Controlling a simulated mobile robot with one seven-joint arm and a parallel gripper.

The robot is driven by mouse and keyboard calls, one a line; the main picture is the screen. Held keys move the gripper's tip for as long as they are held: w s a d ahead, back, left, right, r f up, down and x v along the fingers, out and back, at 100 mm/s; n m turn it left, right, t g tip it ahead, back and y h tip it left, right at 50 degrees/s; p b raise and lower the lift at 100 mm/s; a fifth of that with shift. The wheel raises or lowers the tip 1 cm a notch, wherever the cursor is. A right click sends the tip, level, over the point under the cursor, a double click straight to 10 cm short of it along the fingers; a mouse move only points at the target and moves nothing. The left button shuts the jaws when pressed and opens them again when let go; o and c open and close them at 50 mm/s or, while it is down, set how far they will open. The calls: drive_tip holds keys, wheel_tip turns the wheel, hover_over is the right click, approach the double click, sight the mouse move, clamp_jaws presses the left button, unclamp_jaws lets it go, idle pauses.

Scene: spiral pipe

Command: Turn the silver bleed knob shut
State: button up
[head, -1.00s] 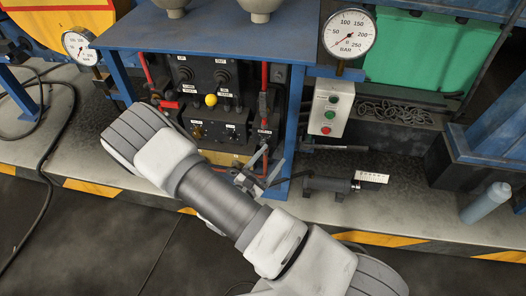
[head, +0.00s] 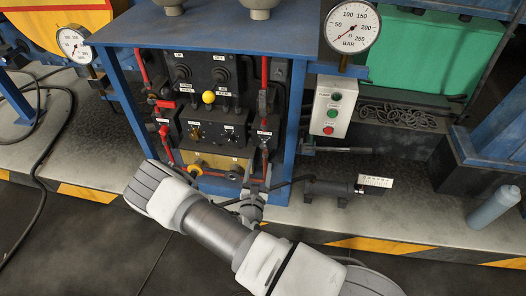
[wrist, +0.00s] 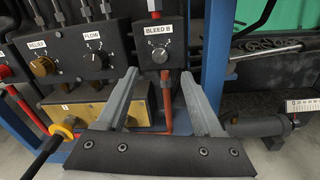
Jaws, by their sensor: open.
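The silver bleed knob (wrist: 160,56) sits on a dark box under a "BLEED B" label in the wrist view, with a red pipe below it. My gripper (wrist: 160,75) is open, its two grey fingers pointing toward that box. The knob appears just beyond the fingertips, in line with the gap between them. Nothing is between the fingers. In the head view my gripper (head: 257,190) is low in front of the panel's right side; the knob is too small there to make out clearly.
A blue frame post (wrist: 214,50) stands close on the right. A dark cylinder (wrist: 262,135) lies lower right.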

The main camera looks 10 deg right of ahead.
sight(263, 147)
drive_tip(key=b+x, duration=0.2)
drive_tip(key=x, duration=0.7)
drive_tip(key=shift+d, duration=0.1)
clamp_jaws()
